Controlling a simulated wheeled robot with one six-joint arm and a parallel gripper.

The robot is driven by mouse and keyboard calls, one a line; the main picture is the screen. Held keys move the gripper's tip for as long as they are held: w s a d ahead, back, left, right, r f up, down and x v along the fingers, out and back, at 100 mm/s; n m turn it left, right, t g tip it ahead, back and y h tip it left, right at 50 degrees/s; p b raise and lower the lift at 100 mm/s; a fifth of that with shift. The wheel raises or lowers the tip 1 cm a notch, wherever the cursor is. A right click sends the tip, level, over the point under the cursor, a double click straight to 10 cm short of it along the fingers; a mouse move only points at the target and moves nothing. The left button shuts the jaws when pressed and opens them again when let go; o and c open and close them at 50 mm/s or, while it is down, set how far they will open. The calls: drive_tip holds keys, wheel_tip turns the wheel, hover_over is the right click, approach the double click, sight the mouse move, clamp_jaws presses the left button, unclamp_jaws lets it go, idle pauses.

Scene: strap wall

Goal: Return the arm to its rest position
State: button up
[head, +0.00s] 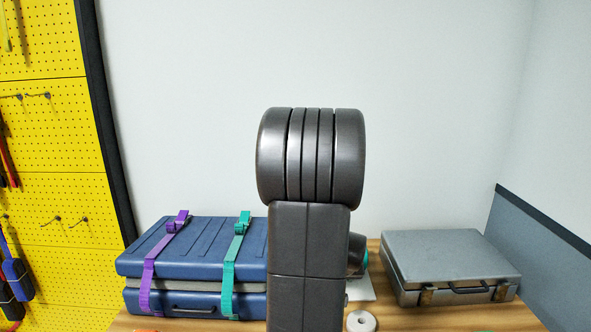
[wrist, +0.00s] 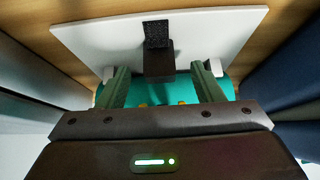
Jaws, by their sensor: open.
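In the wrist view my gripper (wrist: 160,70) is open, with its two dark green fingers apart. A dark block with a textured upright strip (wrist: 158,36) shows in the gap between them, with space on both sides. Below lies a white plate (wrist: 95,40) with a teal rounded thing (wrist: 228,88) on or beside it, partly hidden by my fingers and gripper body. Nothing is seen held. In the head view my arm stands upright in the middle and hides my gripper. A teal and dark piece (head: 361,258) and the white plate (head: 362,288) show just right of it.
A blue case (head: 190,250) with a purple strap (head: 149,272) and a teal strap (head: 229,283) stands left on the wooden table (head: 420,320). A grey case (head: 450,258) stands right. A white ring (head: 361,321) lies near the front. A yellow pegboard (head: 50,130) is far left.

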drive_tip(key=shift+x, duration=1.4)
drive_tip(key=shift+s+r, duration=0.1)
